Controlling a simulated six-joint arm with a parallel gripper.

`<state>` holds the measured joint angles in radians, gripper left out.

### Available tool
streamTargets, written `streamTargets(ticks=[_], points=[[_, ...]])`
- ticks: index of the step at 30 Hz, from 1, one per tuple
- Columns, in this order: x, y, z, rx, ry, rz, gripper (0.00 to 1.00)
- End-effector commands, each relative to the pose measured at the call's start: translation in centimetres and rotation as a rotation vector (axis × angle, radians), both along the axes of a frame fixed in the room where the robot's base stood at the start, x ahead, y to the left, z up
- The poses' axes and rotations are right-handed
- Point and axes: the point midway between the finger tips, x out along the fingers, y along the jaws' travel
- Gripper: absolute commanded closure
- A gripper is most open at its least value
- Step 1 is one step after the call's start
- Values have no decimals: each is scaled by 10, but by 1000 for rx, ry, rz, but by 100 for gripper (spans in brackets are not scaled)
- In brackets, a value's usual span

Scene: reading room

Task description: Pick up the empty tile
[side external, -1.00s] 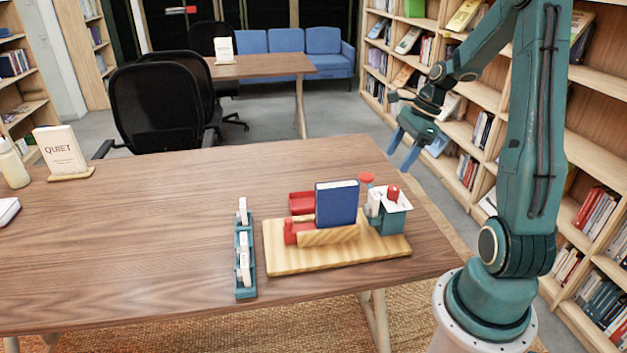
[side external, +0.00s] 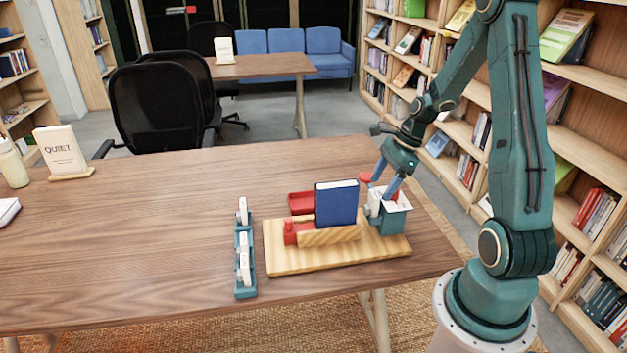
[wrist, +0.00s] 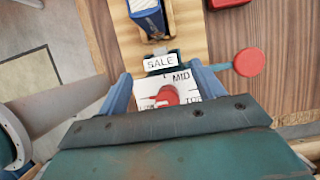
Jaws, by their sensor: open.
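White tiles (side external: 243,258) stand in a narrow teal rack (side external: 246,293) on the table; which one is empty I cannot tell. Another tile, lettered SALE (wrist: 160,63), shows in the wrist view beside the dial box. My gripper (side external: 386,180) is open over the teal dial box (side external: 393,224) at the board's right end. In the wrist view my gripper (wrist: 163,86) has its fingers on either side of the white dial face (wrist: 180,82), with a red knob (wrist: 168,95) between them. Whether the fingers touch the box I cannot tell.
A wooden board (side external: 340,258) carries a blue book (side external: 337,204) in a red and wood holder. A red tray (side external: 301,202) lies behind it. A red disc (wrist: 249,62) sticks out beside the dial box. A QUIET sign (side external: 61,152) stands left. The table's middle is clear.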

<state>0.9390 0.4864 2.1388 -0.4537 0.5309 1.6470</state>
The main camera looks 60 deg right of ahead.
Motion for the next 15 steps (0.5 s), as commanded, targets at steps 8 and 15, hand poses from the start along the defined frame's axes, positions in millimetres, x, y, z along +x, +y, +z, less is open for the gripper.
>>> streamTargets(ticks=[8,15], points=[[2,3,-7,3,2,2,33],[11,10,-30,4,3,3,33]])
